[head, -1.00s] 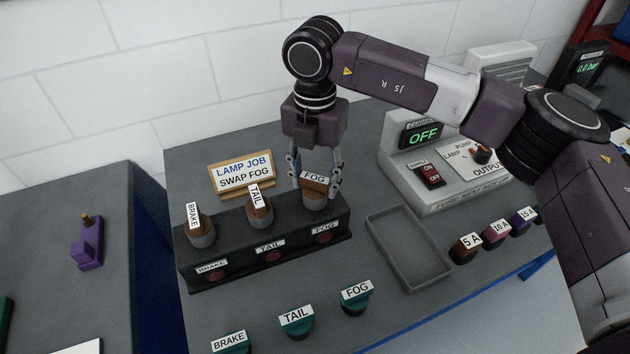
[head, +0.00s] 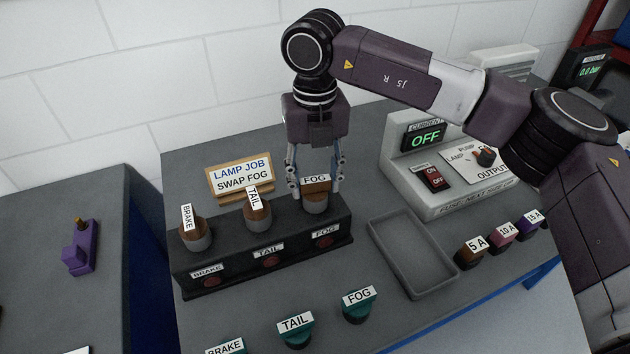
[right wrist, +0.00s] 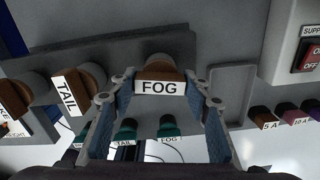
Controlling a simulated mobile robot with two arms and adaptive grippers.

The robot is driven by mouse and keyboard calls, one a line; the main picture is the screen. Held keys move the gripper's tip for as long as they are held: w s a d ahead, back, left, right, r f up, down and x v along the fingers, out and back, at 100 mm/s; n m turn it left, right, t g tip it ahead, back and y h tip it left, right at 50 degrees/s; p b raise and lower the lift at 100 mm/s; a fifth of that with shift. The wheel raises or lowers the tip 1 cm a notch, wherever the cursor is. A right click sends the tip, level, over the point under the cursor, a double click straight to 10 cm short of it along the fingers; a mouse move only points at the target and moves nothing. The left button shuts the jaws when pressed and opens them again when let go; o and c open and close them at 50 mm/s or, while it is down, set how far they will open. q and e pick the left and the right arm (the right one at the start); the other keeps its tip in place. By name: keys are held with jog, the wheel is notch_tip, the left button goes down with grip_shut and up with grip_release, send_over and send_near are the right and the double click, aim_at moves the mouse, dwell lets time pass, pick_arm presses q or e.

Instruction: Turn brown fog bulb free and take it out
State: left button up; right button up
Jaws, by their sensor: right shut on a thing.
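The brown fog bulb (head: 315,188), with a white FOG label, stands upright in the right-hand grey socket of the black lamp block (head: 224,262). My right gripper (head: 316,194) reaches down from above and is shut on it, one finger on each side. In the right wrist view the fog bulb (right wrist: 160,72) shows between the two blue-padded fingers, its label facing the camera. The brown tail bulb (head: 258,212) and brake bulb (head: 195,229) stand in the other two sockets. My left gripper is not in view.
An empty grey tray (head: 383,256) lies right of the block. Green brake, tail and fog (head: 358,306) bulbs stand in front. Several fuses (head: 470,250) stand at the right. The supply unit (head: 436,190) behind reads OFF. A sign (head: 241,176) says SWAP FOG.

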aim_at(315, 180)
grip_shut()
jog(key=shift+r, duration=0.5)
dwell(0.3)
jog(key=shift+o, duration=0.4)
grip_release()
grip_shut()
jog(key=shift+r, duration=0.1)
jog(key=shift+r+p, duration=0.65)
jog(key=shift+r, duration=0.75)
